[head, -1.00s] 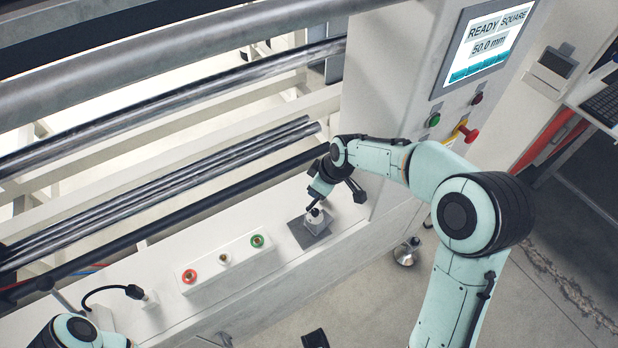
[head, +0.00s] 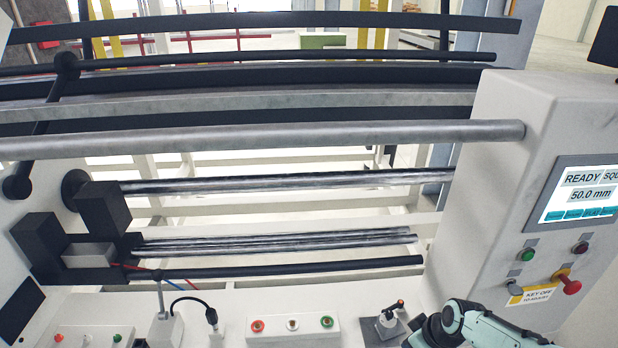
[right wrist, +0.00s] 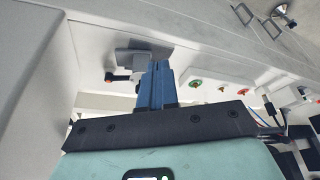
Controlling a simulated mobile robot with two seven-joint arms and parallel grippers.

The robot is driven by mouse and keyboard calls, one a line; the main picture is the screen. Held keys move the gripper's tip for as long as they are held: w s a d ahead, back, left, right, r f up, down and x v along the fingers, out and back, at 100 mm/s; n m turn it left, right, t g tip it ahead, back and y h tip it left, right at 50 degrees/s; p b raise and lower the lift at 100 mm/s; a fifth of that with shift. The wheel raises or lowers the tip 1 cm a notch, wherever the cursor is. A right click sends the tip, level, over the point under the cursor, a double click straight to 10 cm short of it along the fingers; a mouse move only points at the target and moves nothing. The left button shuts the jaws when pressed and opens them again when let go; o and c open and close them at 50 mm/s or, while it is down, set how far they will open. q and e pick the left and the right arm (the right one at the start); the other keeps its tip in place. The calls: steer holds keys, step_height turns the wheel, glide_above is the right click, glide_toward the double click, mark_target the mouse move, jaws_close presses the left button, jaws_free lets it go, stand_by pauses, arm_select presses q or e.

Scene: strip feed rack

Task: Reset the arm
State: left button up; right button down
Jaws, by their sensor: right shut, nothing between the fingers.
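My right arm (head: 470,325) shows only in part at the bottom right of the head view. Its gripper is not clear there. In the right wrist view the blue fingers of my right gripper (right wrist: 156,82) are together with nothing between them. They point toward the small lever (right wrist: 122,77) on its grey base and overlap part of it in the picture; I cannot tell the gap. In the head view the lever (head: 389,312) stands on a square grey plate (head: 366,331), just left of my arm. My left gripper is out of view.
A white box with red, white and green buttons (head: 288,338) sits left of the lever. The cabinet at right carries a screen (head: 590,195) reading READY and 50.0 mm, a green button (head: 527,254) and a red knob (head: 571,286). Long rollers (head: 260,140) span the rack behind.

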steer(key=s+a+f+m+g+p, duration=0.15)
steer(key=s+f, duration=0.25)
steer(key=f, duration=0.4)
steer(key=s+a+f+m+g+p, duration=0.1)
steer(key=s+a+f+m, duration=0.25)
steer(key=f, duration=0.55)
arm_select(q)
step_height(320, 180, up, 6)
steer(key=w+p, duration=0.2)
steer(key=p, duration=0.1)
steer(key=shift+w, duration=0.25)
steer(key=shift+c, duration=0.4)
arm_select(e)
steer(key=s+a+f+m+g, duration=0.1)
steer(key=s+a+f+m, duration=0.2)
steer(key=s, duration=0.7)
steer(key=s+a+f+m+g+y, duration=0.1)
steer(key=s+a+f+m, duration=0.1)
steer(key=s, duration=0.8)
step_height(320, 180, down, 3)
steer(key=shift+s+a+r+m, duration=0.1)
steer(key=shift+s+a+m, duration=0.3)
steer(key=shift+a, duration=0.3)
